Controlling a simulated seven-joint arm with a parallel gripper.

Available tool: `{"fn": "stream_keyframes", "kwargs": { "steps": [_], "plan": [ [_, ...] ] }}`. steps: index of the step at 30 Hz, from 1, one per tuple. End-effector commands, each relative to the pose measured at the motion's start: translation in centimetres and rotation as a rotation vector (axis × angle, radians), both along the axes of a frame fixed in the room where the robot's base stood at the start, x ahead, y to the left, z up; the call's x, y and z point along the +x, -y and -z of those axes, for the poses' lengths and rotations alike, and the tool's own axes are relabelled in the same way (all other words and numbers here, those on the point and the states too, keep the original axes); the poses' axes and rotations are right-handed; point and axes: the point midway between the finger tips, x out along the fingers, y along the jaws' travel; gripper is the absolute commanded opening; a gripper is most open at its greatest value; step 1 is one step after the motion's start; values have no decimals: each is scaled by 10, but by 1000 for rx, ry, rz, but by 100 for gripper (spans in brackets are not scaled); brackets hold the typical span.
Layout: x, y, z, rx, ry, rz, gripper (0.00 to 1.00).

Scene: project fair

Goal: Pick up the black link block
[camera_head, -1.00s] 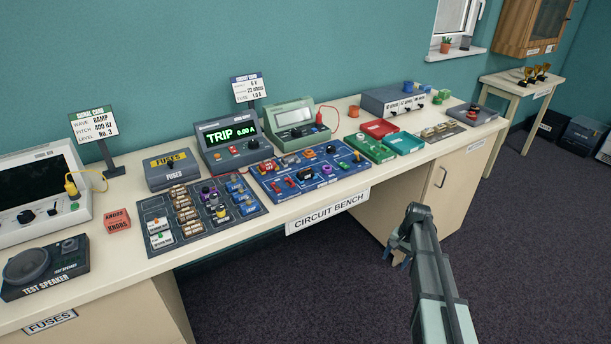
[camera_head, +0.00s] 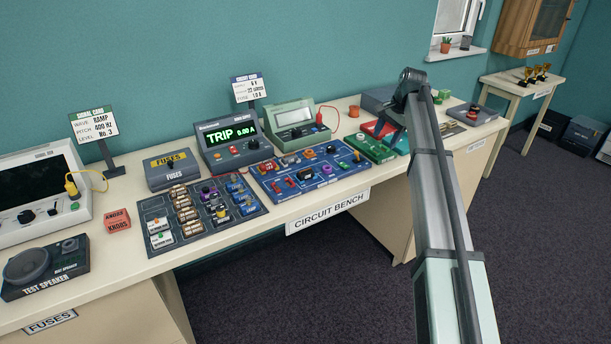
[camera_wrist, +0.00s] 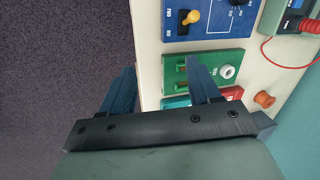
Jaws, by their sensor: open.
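I cannot single out the black link block for certain. A small black piece (camera_head: 304,174) sits on the blue circuit board (camera_head: 268,184), among red, purple and orange parts; it is too small to identify. My gripper (camera_wrist: 158,72) is open and empty in the wrist view. Its fingers hang above the bench's front edge, next to the green tray (camera_wrist: 205,56). In the head view my gripper (camera_head: 391,126) is over the right part of the bench, to the right of the blue board, and my wrist hides part of the trays there.
A dark board (camera_head: 150,206) with fuses and blocks lies left of the blue board. The TRIP meter (camera_head: 226,158) and a green meter (camera_head: 292,115) stand behind. An orange cup (camera_head: 353,111) stands near the wall. The floor before the bench is clear.

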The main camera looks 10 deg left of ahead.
Motion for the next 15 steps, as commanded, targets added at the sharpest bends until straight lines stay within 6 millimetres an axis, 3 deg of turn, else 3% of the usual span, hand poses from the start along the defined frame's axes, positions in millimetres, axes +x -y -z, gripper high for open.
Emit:
{"fn": "stream_keyframes", "kwargs": {
  "steps": [1, 3, 9, 15],
  "plan": [
    [-4, -26, -13, -11, -9, 5, 62],
    [-14, -55, -22, -30, -31, 23, 62],
    [-52, -138, -32, -102, -91, 79, 62],
    [-92, -205, -38, -175, -127, 135, 62]
  ]
}}
